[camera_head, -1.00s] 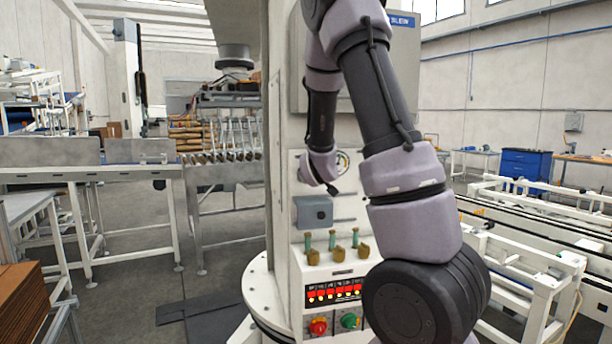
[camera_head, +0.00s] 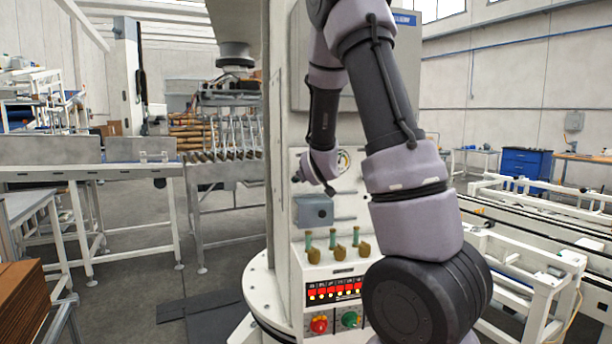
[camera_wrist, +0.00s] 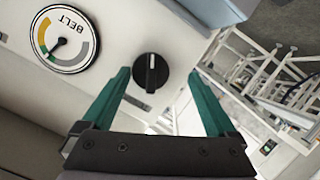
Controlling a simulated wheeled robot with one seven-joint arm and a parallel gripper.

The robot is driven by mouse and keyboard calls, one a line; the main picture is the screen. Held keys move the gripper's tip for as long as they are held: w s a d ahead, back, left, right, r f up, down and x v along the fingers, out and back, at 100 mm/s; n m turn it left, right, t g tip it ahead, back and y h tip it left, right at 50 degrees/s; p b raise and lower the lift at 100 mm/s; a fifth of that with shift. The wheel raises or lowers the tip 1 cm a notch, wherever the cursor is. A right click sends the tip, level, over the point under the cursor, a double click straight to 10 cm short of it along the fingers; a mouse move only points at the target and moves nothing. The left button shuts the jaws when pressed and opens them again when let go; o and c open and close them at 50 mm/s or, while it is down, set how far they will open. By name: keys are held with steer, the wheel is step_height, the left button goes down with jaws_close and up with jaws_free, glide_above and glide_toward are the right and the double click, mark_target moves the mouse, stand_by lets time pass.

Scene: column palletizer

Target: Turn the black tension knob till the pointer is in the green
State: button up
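The black tension knob (camera_wrist: 151,73) with a white line on its face sits on the pale panel in the wrist view. My gripper (camera_wrist: 159,77) is open, with one green finger on each side of the knob. A gap shows between the knob and each finger; I cannot tell the depth. The round gauge marked BELT (camera_wrist: 63,39) is at the upper left, appearing upside down, with yellow and grey arcs. The gauge also shows in the head view (camera_head: 343,161), partly behind my arm. The knob is hidden there.
A grey box (camera_head: 314,211) is on the machine column, above several green-topped brass valves (camera_head: 333,243). Below are a lit red display (camera_head: 334,290), a red knob (camera_head: 319,324) and a green knob (camera_head: 349,319). White conveyor frames (camera_head: 540,210) stand at the right.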

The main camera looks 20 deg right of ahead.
steer(key=shift+r, duration=0.1)
steer(key=v, duration=0.8)
steer(key=shift+s+a, duration=0.3)
steer(key=shift+s, duration=0.05)
